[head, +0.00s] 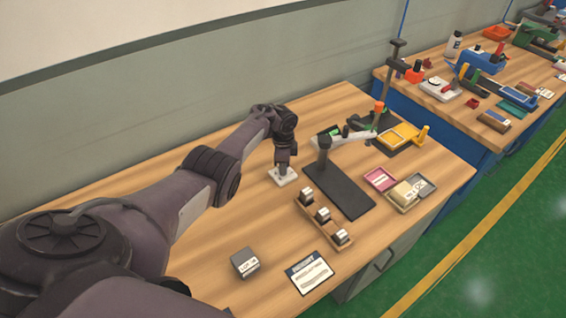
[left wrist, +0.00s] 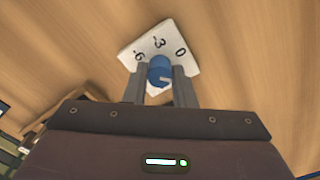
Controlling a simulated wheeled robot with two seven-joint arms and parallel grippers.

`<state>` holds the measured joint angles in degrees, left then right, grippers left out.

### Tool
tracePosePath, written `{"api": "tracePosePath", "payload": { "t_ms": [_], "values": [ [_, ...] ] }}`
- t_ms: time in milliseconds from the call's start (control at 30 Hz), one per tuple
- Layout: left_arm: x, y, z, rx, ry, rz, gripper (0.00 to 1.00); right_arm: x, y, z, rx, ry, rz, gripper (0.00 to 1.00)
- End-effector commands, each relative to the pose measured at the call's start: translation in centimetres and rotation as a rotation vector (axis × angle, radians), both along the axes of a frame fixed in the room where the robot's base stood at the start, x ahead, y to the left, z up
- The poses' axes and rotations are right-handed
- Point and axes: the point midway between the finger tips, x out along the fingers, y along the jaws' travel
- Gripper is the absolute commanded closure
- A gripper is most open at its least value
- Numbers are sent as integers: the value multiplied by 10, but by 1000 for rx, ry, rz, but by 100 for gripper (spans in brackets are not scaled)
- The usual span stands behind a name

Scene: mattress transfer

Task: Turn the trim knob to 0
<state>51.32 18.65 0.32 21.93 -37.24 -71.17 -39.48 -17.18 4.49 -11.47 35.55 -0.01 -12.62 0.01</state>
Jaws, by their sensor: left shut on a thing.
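The blue trim knob (left wrist: 160,70) stands on a white dial plate (left wrist: 150,45) in the left wrist view. The numbers 6, 3 and 0 show along the plate's far side, with 0 at the right. My left gripper (left wrist: 160,82) is shut on the knob, one finger on each side. A pale mark shows on the knob's near side; I cannot tell which number it stands for. In the head view my left gripper (head: 283,164) points down onto the white dial plate (head: 284,180), and hides the knob. My right gripper is not in view.
A dark mat with a post (head: 338,190) and a wooden rack (head: 302,212) with several weights lie right of the plate. A grey block (head: 245,262) and a printed card (head: 309,273) lie nearer. The wooden table (head: 240,215) is clear around the plate's left and near sides.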

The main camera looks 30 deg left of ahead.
Motion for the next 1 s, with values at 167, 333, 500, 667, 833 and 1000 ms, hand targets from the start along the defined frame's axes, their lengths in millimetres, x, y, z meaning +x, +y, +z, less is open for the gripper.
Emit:
{"api": "tracePosePath", "payload": {
  "t_ms": [167,333,500,667,833,1000],
  "values": [
    [1,-1,2,0,-1,168,99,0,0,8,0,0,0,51],
    [1,-1,2,-2,-1,329,99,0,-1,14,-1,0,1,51],
    [1,-1,2,-1,-1,485,99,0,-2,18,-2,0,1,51],
    [1,0,1,-1,-1,616,99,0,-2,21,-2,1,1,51],
    [1,0,1,-1,-2,725,99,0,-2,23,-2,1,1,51],
    [1,0,1,-1,-2,800,99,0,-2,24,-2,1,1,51]
  ]
}}
